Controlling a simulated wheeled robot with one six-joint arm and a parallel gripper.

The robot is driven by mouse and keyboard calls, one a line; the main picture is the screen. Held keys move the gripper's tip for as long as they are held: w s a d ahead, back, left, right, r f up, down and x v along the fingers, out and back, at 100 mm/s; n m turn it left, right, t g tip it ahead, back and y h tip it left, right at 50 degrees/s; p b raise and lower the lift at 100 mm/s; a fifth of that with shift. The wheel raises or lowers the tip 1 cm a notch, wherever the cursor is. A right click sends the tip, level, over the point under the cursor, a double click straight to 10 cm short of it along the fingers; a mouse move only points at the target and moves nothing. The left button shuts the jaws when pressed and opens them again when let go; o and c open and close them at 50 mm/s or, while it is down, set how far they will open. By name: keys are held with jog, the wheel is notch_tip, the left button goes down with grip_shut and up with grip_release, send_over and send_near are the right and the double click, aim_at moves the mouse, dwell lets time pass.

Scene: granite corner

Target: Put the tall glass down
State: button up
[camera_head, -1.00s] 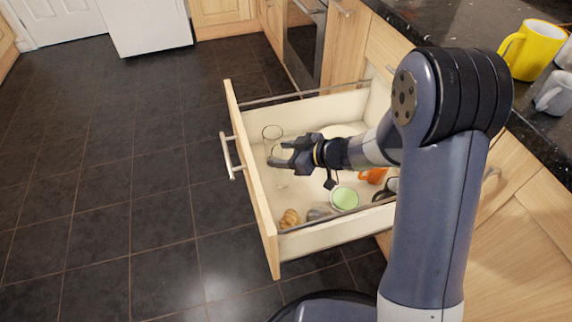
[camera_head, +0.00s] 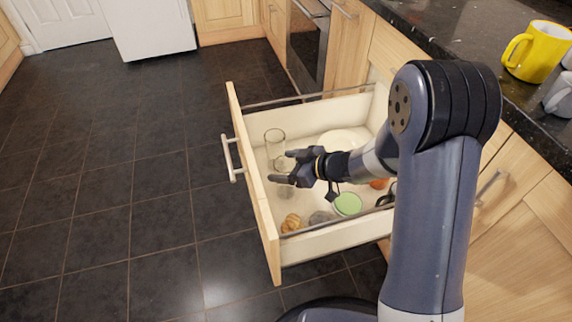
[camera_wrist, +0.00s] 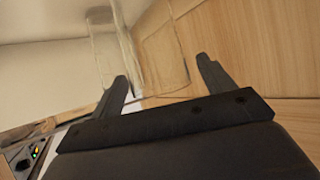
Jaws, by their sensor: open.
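A clear tall glass (camera_head: 275,143) stands upright inside the open drawer, near its front panel and far side. My gripper (camera_head: 281,166) is open, with its fingers low in the drawer just nearer to the camera than this glass. In the wrist view, a clear glass shape (camera_wrist: 165,58) shows between and beyond the spread fingertips (camera_wrist: 162,70). A second clear outline (camera_wrist: 106,45) shows to its left. Faint clear glass also shows below the fingers in the head view. I cannot tell whether a finger touches glass.
The wooden drawer (camera_head: 256,185) also holds a croissant-like item (camera_head: 291,222), a green round item (camera_head: 347,204), a white plate (camera_head: 343,138) and an orange thing (camera_head: 379,184). A yellow mug (camera_head: 536,52) stands on the dark counter. The tiled floor left of the drawer is clear.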

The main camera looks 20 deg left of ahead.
jog(key=shift+r, duration=0.25)
jog(key=p+v, duration=0.4)
jog(key=v, duration=0.8)
jog(key=shift+f, duration=0.2)
jog(key=b+x, duration=0.4)
jog(key=x, duration=0.8)
jog(key=shift+a+f, duration=0.1)
jog(key=shift+f, duration=0.2)
notch_tip(320, 180, up, 4)
jog(key=shift+r+p, duration=0.1)
jog(key=shift+p, duration=0.75)
